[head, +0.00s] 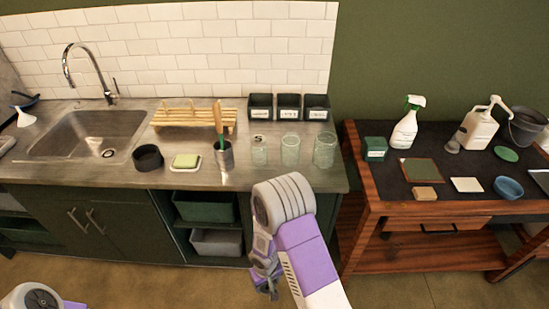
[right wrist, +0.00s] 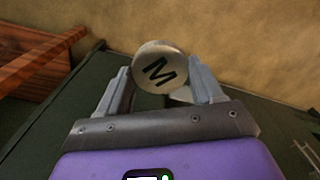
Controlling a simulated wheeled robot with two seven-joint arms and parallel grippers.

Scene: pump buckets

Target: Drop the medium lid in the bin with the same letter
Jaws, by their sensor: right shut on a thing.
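The lid (right wrist: 159,68) is a round, pale disc marked with a dark letter M. My right gripper (right wrist: 161,82) is shut on it, one finger at each side. In the head view the right gripper (head: 270,288) points down in front of the counter, and I cannot make out the lid there. Three small dark bins with white labels stand at the back of the counter: left bin (head: 260,105), middle bin (head: 289,105), right bin (head: 317,106). Their letters are too small to read. My left gripper is out of view; only part of that arm shows at the lower left.
Three glass jars (head: 290,150) stand in front of the bins. A utensil cup (head: 223,157), a sponge (head: 186,161), a wooden rack (head: 193,118) and a sink (head: 90,138) lie to the left. A cluttered wooden table (head: 372,222) is on the right.

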